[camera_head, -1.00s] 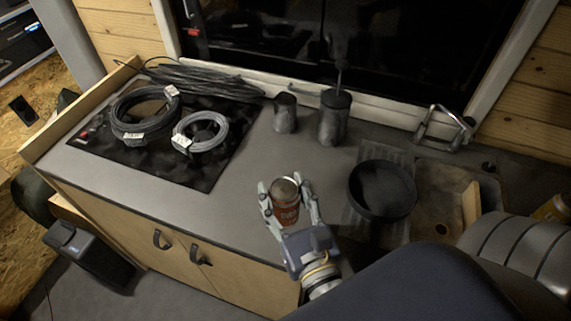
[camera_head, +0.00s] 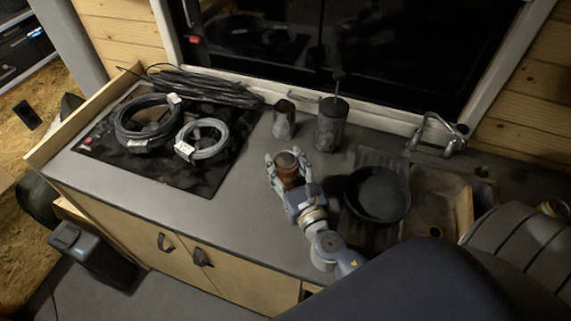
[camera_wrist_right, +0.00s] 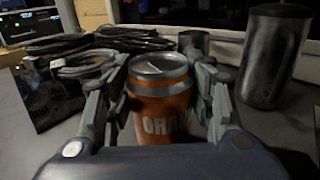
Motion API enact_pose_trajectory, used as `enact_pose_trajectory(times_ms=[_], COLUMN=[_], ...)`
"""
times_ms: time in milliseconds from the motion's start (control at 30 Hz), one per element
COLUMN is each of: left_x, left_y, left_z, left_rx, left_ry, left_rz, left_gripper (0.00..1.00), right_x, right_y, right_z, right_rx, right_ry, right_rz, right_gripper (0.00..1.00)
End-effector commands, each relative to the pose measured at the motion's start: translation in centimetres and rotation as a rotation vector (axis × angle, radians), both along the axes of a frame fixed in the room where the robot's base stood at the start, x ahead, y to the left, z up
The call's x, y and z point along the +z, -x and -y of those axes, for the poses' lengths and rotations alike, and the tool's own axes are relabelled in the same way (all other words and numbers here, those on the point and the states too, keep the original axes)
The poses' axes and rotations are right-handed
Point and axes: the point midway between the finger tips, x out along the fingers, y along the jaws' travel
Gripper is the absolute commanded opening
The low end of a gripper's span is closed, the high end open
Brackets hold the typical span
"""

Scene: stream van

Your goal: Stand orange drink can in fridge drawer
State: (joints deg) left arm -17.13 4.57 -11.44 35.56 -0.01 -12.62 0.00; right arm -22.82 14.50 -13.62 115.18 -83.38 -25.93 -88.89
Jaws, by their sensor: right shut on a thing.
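The orange drink can (camera_head: 288,168) has a silver top and is upright at the counter, between the fingers of my right gripper (camera_head: 289,170). In the right wrist view the can (camera_wrist_right: 160,100) shows pale lettering, and the gripper's fingers (camera_wrist_right: 160,95) are shut on its two sides. Its lower end is hidden, so I cannot tell whether it touches the counter. No fridge drawer can be made out. My left gripper is not in view.
The grey counter (camera_head: 235,215) is bare left of the can. Coiled cables (camera_head: 145,120) lie on the black hob (camera_head: 185,178). A small dark cup (camera_head: 284,122) and a tall dark jug (camera_head: 332,125) stand behind. A black pan (camera_head: 378,194) and sink (camera_head: 433,205) are right.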

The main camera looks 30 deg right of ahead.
Motion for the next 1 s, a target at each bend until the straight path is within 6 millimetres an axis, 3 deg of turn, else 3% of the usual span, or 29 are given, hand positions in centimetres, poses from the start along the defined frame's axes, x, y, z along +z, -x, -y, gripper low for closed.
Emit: enact_pose_trajectory(times_ms=[300,333,400,433,867,1000], left_x=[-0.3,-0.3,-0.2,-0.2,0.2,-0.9], left_y=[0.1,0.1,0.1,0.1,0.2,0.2], left_z=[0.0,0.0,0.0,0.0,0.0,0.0], left_rx=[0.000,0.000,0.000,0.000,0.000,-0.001], left_ry=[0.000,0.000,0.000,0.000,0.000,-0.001], left_rz=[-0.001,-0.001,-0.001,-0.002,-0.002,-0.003], left_gripper=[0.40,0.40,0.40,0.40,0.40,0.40], right_x=[-0.2,-0.3,-0.2,-0.2,0.3,-0.3], right_y=[0.0,0.0,0.0,0.0,0.1,2.0], right_z=[0.0,0.0,0.0,0.0,0.0,-0.3], right_rx=[0.000,0.000,0.000,0.000,0.000,0.001], right_ry=[0.000,-0.001,-0.001,-0.001,-0.001,0.000], right_rz=[0.004,0.001,0.001,0.001,0.001,-0.001], right_gripper=[0.14,0.52,0.68,0.70,0.70,0.70])
